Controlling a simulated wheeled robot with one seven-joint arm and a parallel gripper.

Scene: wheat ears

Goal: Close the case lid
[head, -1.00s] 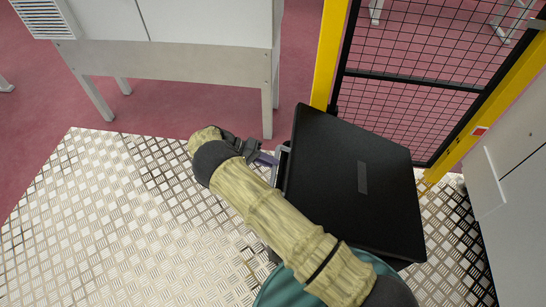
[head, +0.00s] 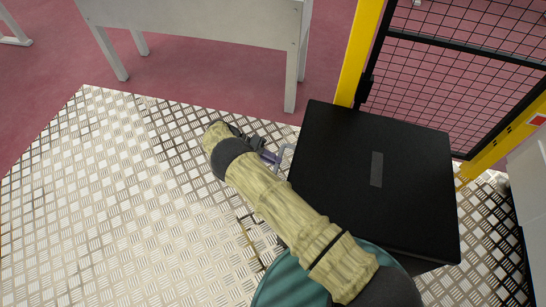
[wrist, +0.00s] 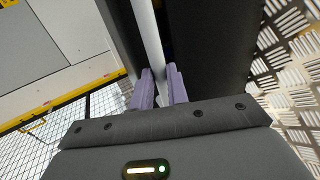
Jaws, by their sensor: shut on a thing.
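The black case (head: 425,262) stands on the metal floor at the right of the head view. Its lid (head: 335,190) lies over it, looking nearly flat from above, with a small grey plate on its top. A grey bar handle (head: 283,155) is at its left edge. My gripper (head: 268,157) is at this handle, left of the lid. In the wrist view its two purple fingers (wrist: 158,88) are shut on the pale handle bar (wrist: 150,40), with dark case surfaces on both sides. My arm hides the case's front left; I cannot tell whether a gap remains under the lid.
A yellow post (head: 360,55) and black mesh fence (head: 460,85) stand just behind the case. A white table (head: 205,22) stands at the back left. A grey cabinet (head: 530,165) is at the far right. The tread-plate floor (head: 110,210) at left is clear.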

